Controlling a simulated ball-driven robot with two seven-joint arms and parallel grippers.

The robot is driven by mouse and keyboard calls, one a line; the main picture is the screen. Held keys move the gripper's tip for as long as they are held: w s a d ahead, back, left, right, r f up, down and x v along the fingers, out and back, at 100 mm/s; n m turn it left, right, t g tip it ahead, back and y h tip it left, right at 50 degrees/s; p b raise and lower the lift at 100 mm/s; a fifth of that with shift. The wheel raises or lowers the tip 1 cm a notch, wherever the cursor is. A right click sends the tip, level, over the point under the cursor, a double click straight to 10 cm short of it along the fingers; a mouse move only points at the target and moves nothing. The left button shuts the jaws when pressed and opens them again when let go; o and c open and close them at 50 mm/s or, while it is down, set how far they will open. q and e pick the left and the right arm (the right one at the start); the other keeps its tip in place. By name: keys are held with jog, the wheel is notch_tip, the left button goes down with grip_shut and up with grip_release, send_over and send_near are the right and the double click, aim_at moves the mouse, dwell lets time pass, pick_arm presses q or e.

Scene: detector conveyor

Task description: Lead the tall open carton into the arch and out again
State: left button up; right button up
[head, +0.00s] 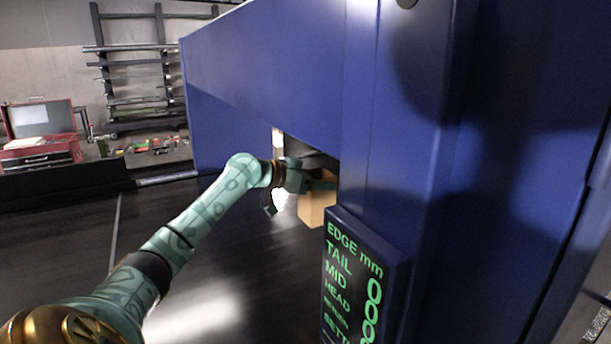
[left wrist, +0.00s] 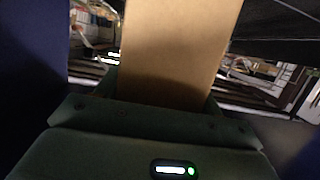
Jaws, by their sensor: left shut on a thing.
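The tan carton (head: 315,208) stands at the opening of the blue arch (head: 262,75), partly hidden behind the arch's near post and the display panel. My left gripper (head: 318,186) reaches in from the left and is shut on the carton near its upper part. In the left wrist view the carton's flat tan face (left wrist: 178,50) rises between the fingers of my left gripper (left wrist: 160,100). The carton's top and far side are hidden. My right gripper is not in view.
A display panel (head: 352,270) with green text is fixed to the arch's near post (head: 400,150). The dark belt surface (head: 240,260) left of the arch is clear. A red toolbox (head: 40,135) and a rack (head: 132,70) stand at the back left.

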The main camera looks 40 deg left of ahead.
pick_arm(q)
jog(key=shift+w+d+r+p, duration=0.1)
jog(key=shift+w+d+p, duration=0.1)
jog(key=shift+w, duration=0.3)
jog(key=shift+w+d+p, duration=0.1)
jog(key=shift+w+d, duration=0.05)
jog(key=shift+w, duration=0.3)
jog(key=shift+s+a+f, duration=0.2)
jog(key=shift+s+a, duration=0.05)
jog(key=shift+s, duration=0.25)
jog(key=s+a+p, duration=0.1)
jog(key=s+a, duration=0.2)
jog(key=s, duration=0.9)
jog(key=s+a+p, duration=0.2)
jog(key=s+a, duration=0.2)
jog(key=s, duration=0.9)
jog(key=s+a+p, duration=0.1)
jog(key=s+a, duration=0.2)
jog(key=s, duration=0.9)
jog(key=shift+s+a+r, duration=0.15)
jog(key=shift+s+a, duration=0.1)
jog(key=shift+a, duration=0.1)
